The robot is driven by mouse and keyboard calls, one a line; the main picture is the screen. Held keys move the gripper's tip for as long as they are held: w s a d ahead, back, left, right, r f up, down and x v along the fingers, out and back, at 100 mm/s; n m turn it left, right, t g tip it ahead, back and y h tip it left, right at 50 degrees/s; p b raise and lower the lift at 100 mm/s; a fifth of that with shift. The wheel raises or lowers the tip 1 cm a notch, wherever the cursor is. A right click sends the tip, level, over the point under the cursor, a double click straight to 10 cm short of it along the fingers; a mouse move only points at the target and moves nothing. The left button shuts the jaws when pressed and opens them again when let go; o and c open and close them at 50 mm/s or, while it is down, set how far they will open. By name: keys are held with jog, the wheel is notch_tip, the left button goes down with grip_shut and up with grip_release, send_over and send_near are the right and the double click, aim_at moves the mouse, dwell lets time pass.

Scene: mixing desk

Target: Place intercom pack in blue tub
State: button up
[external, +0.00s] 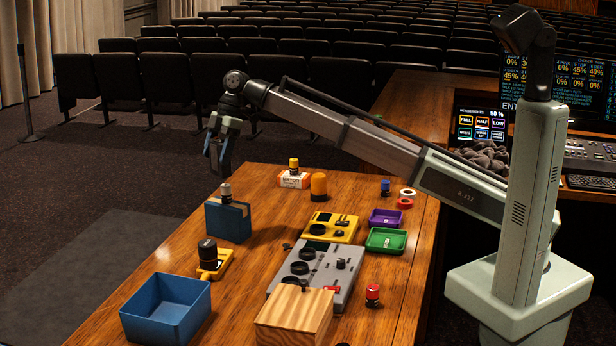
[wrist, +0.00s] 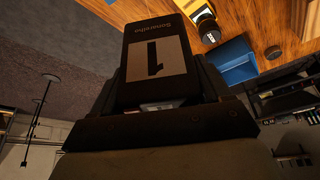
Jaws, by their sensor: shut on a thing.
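My gripper (external: 217,160) is raised beyond the far left edge of the table in the external view, pointing down. It is shut on the intercom pack (wrist: 156,62), a dark box with a pale label bearing a "1" that fills the upper middle of the wrist view. In the external view the pack is hard to tell apart from the dark fingers. The blue tub (external: 166,318) is open at the table's near left corner, well below and nearer the camera than my gripper. Its visible inside looks empty.
An upright blue box (external: 228,221) with a knob-topped item stands between my gripper and the tub. A yellow device with a black knob (external: 208,253) stands behind the tub. A grey console (external: 318,272), wooden box (external: 293,316) and small purple (external: 385,218) and green trays (external: 385,240) lie rightward.

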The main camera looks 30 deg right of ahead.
jog(key=s+a+n+g, duration=0.1)
jog(key=s+a+n, duration=0.2)
jog(key=s+a, duration=1.35)
jog(key=n+g+h, duration=0.1)
jog(key=n, duration=0.2)
send_over(164, 332)
notch_tip(164, 332, down, 10)
jog(key=f, duration=0.1)
jog(key=shift+a+f, duration=0.1)
jog(key=shift+f, duration=5.15)
jog(key=shift+f, duration=0.2)
jog(key=o, duration=1.2)
jog(key=shift+r, duration=0.1)
jog(key=v, duration=1.2)
jog(key=shift+r, duration=0.1)
